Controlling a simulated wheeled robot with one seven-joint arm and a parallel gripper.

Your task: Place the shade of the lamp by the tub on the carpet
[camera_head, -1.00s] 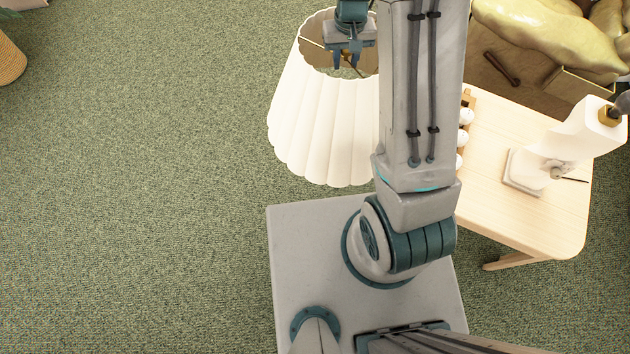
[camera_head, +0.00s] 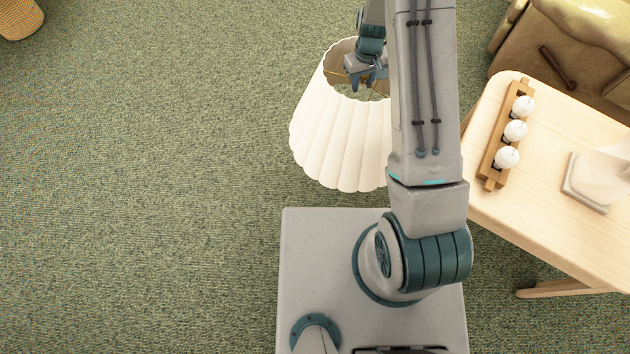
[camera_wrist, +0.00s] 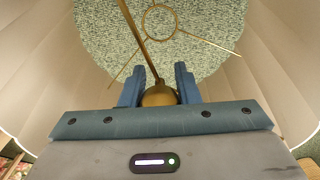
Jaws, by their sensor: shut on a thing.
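The white scalloped lampshade (camera_head: 335,137) hangs in my gripper (camera_head: 366,84), which reaches into its open top. My arm hides the shade's right part. In the wrist view the shade's pale inner wall (camera_wrist: 45,75) surrounds my gripper (camera_wrist: 160,85). Its fingers are shut on a brass knob (camera_wrist: 158,97) of the shade's wire frame (camera_wrist: 158,20). Green carpet (camera_head: 150,180) shows through the far opening. I cannot tell how high the shade is above the carpet. The white lamp base (camera_head: 603,178) stands on the wooden table at the right, partly cut off.
The light wooden table (camera_head: 545,225) stands to the right. A wooden rack (camera_head: 492,160) with three white bulbs (camera_head: 515,131) lies on it. A brown and olive seat (camera_head: 590,55) is behind it. A woven basket (camera_head: 18,18) is at the far left corner. The carpet at left is clear.

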